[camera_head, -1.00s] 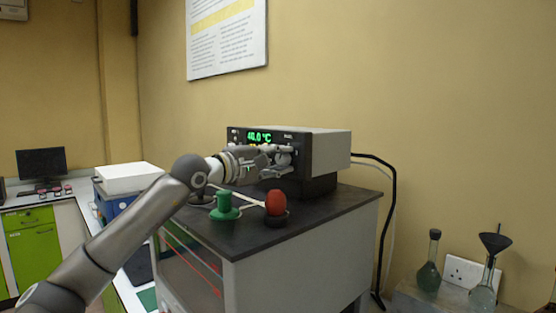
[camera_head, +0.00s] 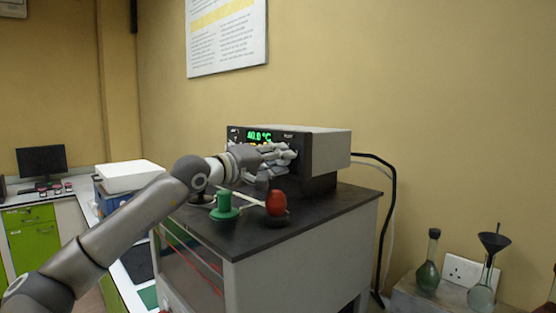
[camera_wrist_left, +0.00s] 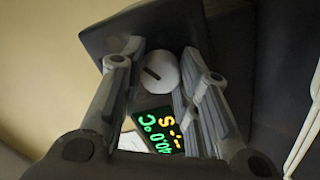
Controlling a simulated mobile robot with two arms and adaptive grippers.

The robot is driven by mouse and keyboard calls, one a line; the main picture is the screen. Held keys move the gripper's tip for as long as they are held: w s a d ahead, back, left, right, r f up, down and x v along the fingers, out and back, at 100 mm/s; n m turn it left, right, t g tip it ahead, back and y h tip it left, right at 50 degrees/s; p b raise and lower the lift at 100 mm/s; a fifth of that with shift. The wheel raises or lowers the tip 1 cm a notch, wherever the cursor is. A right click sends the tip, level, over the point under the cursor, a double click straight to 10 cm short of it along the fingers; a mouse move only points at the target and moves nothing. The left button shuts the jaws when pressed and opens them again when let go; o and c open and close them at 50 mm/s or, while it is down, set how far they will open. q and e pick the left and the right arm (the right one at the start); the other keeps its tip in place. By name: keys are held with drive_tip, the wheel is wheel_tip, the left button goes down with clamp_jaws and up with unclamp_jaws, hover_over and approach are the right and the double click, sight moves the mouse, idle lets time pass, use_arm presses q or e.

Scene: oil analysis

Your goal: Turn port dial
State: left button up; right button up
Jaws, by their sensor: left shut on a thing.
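The port dial (camera_wrist_left: 161,73) is a round white knob with a dark slot mark, seen in the left wrist view on the dark front panel. My left gripper (camera_wrist_left: 163,70) has a finger on each side of the dial and is shut on it. In the head view my left gripper (camera_head: 292,156) is at the right part of the front face of the control unit (camera_head: 322,147), and it hides the dial there. The green display (camera_head: 259,135) reads about 40.0 °C; it also shows in the left wrist view (camera_wrist_left: 158,133). My right gripper is not in view.
The unit stands on a dark-topped bath cabinet (camera_head: 335,207). A green stopper (camera_head: 224,206) and a red stopper (camera_head: 276,202) stand on the top below my left arm. Glass flasks (camera_head: 428,268) stand at the lower right. A black cable (camera_head: 393,210) hangs behind the cabinet.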

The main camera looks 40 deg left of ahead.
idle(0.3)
use_arm(q)
drive_tip(key=o, duration=1)
drive_tip(key=shift+o, duration=0.2)
drive_tip(key=shift+s, duration=0.2)
drive_tip(key=s+a, duration=0.1)
drive_tip(key=s, duration=1)
drive_tip(key=shift+s, duration=0.25)
idle(0.4)
